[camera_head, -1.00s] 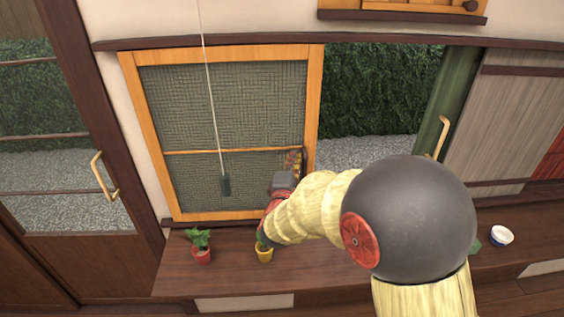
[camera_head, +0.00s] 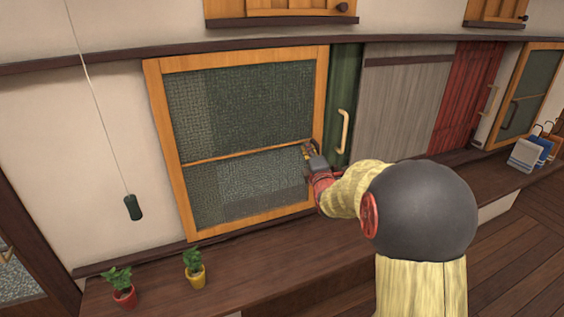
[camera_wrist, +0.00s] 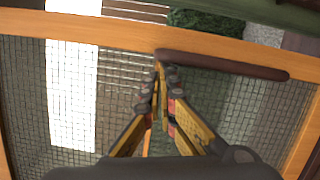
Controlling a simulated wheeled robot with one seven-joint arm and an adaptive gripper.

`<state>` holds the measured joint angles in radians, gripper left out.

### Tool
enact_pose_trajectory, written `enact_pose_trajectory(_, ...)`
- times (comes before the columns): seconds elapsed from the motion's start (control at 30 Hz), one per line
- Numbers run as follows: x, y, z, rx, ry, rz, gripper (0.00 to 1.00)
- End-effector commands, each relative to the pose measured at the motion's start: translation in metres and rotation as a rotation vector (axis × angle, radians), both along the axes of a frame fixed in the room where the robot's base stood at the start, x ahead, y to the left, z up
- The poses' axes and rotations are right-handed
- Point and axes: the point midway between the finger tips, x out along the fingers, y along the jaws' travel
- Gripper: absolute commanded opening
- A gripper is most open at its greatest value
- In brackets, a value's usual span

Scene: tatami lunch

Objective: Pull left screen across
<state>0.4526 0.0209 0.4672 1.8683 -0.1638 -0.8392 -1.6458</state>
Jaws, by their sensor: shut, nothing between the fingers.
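The left screen is a mesh panel in an orange wooden frame (camera_head: 168,125), upright in the wall opening. Its right edge appears beside a green panel (camera_head: 344,90) in the head view. My gripper (camera_head: 307,150) is at the screen's right upright, about mid-height. In the wrist view its fingers (camera_wrist: 161,65) are shut and empty. They lie over the mesh, beside one end of a dark brown bar (camera_wrist: 225,67) along the orange upright (camera_wrist: 120,48). I cannot tell whether they touch it. Hedge (camera_wrist: 205,20) shows beyond the upright.
A wooden ledge (camera_head: 230,262) runs below, with red (camera_head: 124,296) and yellow (camera_head: 196,276) potted plants left of my arm. A pull cord with a dark weight (camera_head: 133,207) hangs left of the screen. Grey (camera_head: 403,100) and red (camera_head: 465,95) panels stand to the right.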

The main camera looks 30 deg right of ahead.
Motion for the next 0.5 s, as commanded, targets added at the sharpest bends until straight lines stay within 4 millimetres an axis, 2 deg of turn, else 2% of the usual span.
enact_pose_trajectory(0.03, -0.002, -0.016, -0.003, -0.001, -0.001, -0.006, 0.00)
enact_pose_trajectory(0.2, -0.004, -0.047, -0.002, -0.001, 0.000, -0.003, 0.00)
enact_pose_trajectory(0.33, -0.005, -0.061, 0.000, -0.001, -0.001, -0.002, 0.00)
enact_pose_trajectory(0.5, -0.005, -0.068, 0.001, -0.001, -0.002, 0.000, 0.00)
